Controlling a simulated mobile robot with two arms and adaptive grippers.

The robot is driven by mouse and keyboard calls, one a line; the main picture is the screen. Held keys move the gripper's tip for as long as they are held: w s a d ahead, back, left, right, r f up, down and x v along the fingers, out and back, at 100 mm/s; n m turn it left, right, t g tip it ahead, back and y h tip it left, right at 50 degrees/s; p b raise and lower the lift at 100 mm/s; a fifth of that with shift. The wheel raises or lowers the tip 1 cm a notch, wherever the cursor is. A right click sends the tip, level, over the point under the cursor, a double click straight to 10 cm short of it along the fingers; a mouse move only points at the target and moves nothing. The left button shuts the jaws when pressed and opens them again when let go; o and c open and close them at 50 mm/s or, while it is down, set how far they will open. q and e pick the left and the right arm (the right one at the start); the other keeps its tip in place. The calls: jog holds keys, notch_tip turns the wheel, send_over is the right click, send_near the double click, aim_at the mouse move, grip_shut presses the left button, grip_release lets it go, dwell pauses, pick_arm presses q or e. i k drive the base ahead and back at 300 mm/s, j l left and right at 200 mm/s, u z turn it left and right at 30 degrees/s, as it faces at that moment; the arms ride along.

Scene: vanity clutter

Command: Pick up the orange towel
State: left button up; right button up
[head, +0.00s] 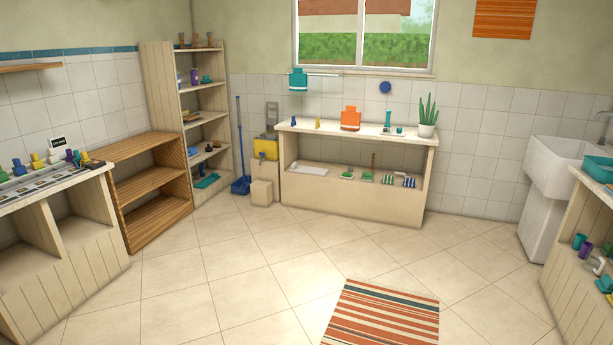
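The orange towel (350,119) is small in the head view, a little above centre. It is a squarish orange cloth with a narrow neck-like top and a pale stripe near its lower edge. It appears upright at the top of the white-topped wooden counter (320,133) under the window. I cannot tell whether it hangs from something or stands on the top. Neither of my grippers is in view.
A similar teal towel (298,80) hangs on the wall. A potted plant (427,116) and small items share the counter top. A striped rug (385,314) lies in front. Tiled floor (270,255) is clear before the counter. A blue broom (240,150) and yellow bucket (265,148) stand left.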

aim_at(351, 120)
jog(key=i, duration=4.9)
